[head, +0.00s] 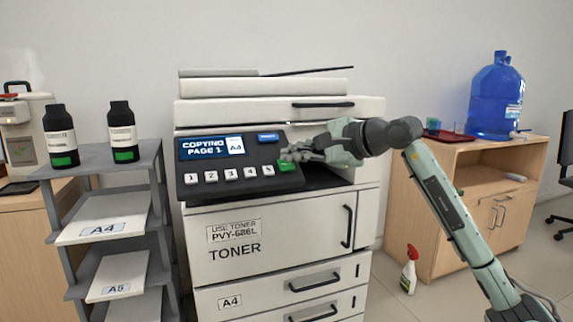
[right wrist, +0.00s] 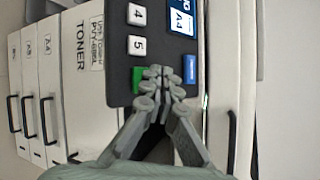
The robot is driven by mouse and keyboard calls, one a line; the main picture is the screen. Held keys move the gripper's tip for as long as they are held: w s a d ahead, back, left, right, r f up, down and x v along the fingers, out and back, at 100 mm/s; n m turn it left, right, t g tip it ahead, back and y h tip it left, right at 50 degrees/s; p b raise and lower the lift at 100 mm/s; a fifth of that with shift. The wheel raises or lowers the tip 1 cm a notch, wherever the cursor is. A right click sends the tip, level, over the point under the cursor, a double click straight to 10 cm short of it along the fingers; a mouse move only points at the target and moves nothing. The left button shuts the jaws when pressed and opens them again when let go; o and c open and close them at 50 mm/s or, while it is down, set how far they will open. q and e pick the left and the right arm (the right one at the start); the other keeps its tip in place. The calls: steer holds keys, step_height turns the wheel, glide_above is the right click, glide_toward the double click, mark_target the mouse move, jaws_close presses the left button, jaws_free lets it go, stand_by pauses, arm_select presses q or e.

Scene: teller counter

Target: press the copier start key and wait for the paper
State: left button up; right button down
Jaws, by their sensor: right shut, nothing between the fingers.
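The white copier (head: 275,110) stands in the middle of the head view. Its dark control panel (head: 225,186) has white number keys, a blue key (head: 268,138) and a green start key (head: 287,167). The screen (head: 203,147) reads "COPYING PAGE 1" with A4 beside it. My right gripper (head: 290,155) is shut and empty at the panel's right end, by the green key. In the right wrist view its fingertips (right wrist: 162,78) lie beside and partly over the green key (right wrist: 137,80); I cannot tell whether they touch it. No sheet of paper is visible coming out. My left gripper is out of view.
A grey shelf (head: 150,160) at left holds two toner bottles (head: 61,136) and paper packs marked A4 (head: 105,215) and A5 (head: 120,274). A wooden cabinet (head: 450,190) with a blue water bottle (head: 496,98) stands right. A spray bottle (head: 409,270) is on the floor.

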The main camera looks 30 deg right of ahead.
steer(key=shift+r, duration=0.1)
steer(key=s+r, duration=0.1)
steer(key=r, duration=0.1)
steer(key=s+r+p, duration=0.1)
steer(key=r, duration=0.1)
steer(key=shift+s+a+r, duration=0.1)
steer(key=shift+s+a, duration=0.25)
stand_by(1.0)
